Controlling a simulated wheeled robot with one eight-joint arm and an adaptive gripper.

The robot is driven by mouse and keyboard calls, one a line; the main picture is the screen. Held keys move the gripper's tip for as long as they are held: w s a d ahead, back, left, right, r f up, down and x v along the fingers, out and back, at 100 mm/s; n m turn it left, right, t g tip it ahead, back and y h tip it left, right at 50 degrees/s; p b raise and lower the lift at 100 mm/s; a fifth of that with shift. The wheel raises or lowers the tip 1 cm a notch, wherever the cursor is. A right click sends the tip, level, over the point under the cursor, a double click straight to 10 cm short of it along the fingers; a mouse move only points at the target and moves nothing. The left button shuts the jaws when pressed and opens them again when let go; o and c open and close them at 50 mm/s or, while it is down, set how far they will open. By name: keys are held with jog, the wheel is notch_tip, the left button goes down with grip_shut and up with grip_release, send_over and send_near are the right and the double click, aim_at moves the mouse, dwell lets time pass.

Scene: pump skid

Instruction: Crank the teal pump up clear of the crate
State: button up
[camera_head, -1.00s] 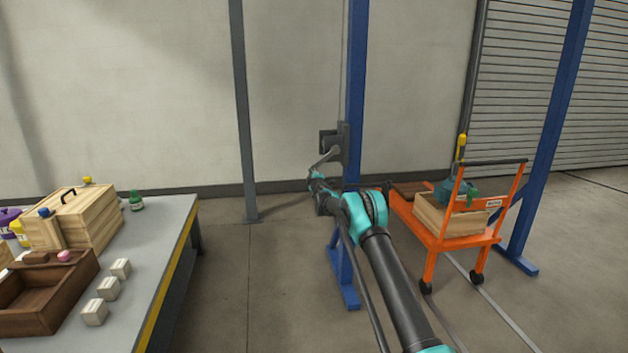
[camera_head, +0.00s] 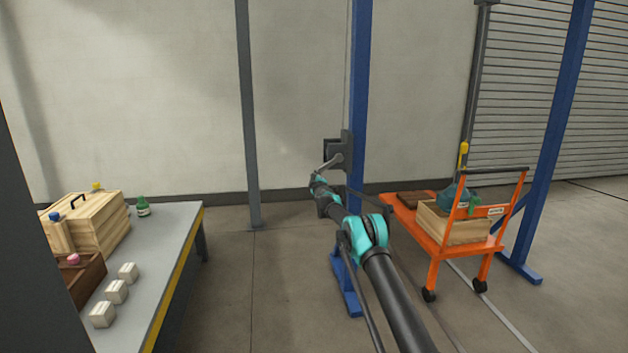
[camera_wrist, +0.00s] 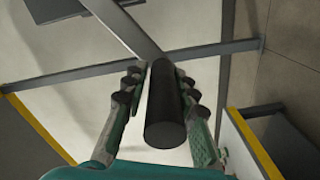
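The teal pump (camera_head: 452,194) sits low in the wooden crate (camera_head: 452,228), its lower part hidden by the crate's wall. A yellow hook or block (camera_head: 463,152) is just above it. The crank winch (camera_head: 338,150) is on the blue post, with its crank arm reaching down and left. My gripper (camera_head: 318,182) is at the end of that crank arm. In the wrist view, my gripper's fingers (camera_wrist: 160,82) lie on both sides of the dark crank handle (camera_wrist: 165,130), closed around it near its far end.
The crate stands on an orange cart (camera_head: 430,238) with a dark push handle. The blue post (camera_head: 357,100) rises beside my arm. A workbench (camera_head: 178,235) with a wooden box and several white blocks is at the left. A dark grey upright fills the left edge.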

jog(key=o, duration=0.3)
jog(key=shift+d, duration=0.1)
jog(key=shift+s, duration=0.1)
jog(key=v, duration=1.2)
